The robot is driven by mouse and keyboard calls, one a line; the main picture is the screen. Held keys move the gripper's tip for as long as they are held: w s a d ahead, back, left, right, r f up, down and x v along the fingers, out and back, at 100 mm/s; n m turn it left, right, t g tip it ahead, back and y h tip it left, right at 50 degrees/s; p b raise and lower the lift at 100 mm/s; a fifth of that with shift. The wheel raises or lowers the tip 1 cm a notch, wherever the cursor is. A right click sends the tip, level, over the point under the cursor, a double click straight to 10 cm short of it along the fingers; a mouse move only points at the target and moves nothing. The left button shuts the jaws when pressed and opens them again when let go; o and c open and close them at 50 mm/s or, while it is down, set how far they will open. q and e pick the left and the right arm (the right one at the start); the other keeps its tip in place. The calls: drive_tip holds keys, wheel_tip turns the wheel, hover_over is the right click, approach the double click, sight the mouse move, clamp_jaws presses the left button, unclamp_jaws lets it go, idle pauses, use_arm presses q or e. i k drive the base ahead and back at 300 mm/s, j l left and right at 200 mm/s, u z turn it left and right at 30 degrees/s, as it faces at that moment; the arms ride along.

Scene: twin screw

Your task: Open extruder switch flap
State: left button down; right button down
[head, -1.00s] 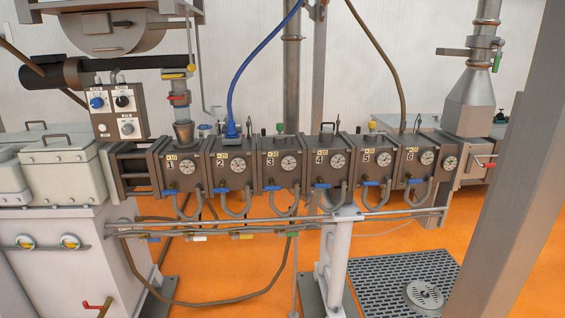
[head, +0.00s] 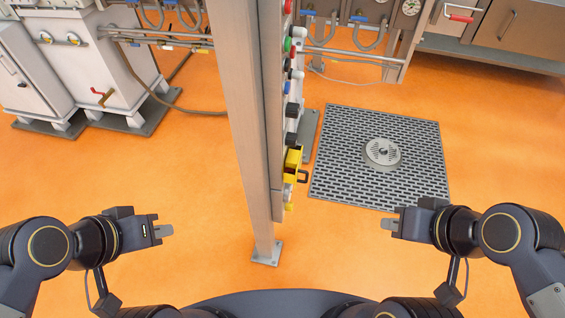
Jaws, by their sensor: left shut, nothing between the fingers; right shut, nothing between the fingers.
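A tall grey post (head: 250,120) stands upright in front of me. A narrow control panel, seen nearly edge-on, runs down its right side with several coloured buttons and knobs. A yellow switch piece (head: 292,160) with a dark handle-like loop sits low on this panel; I cannot tell whether it is the flap or whether it is open. My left gripper (head: 165,231) is shut and empty, left of the post and apart from it. My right gripper (head: 390,225) is shut and empty, right of the post and below the floor grate.
A dark floor grate (head: 420,150) with a round drain cover (head: 382,152) lies right of the post. A grey machine base (head: 110,70) with a red-handled valve (head: 103,96) stands at the back left. Grey cabinets (head: 510,25) stand at the back right. Open orange floor lies between.

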sight(294, 159)
drive_tip(key=i+l+u, duration=0.35)
drive_tip(key=l, duration=0.35)
drive_tip(key=i+l+u, duration=0.15)
drive_tip(key=l, duration=0.25)
drive_tip(key=j+z, duration=0.45)
drive_tip(key=j, duration=0.55)
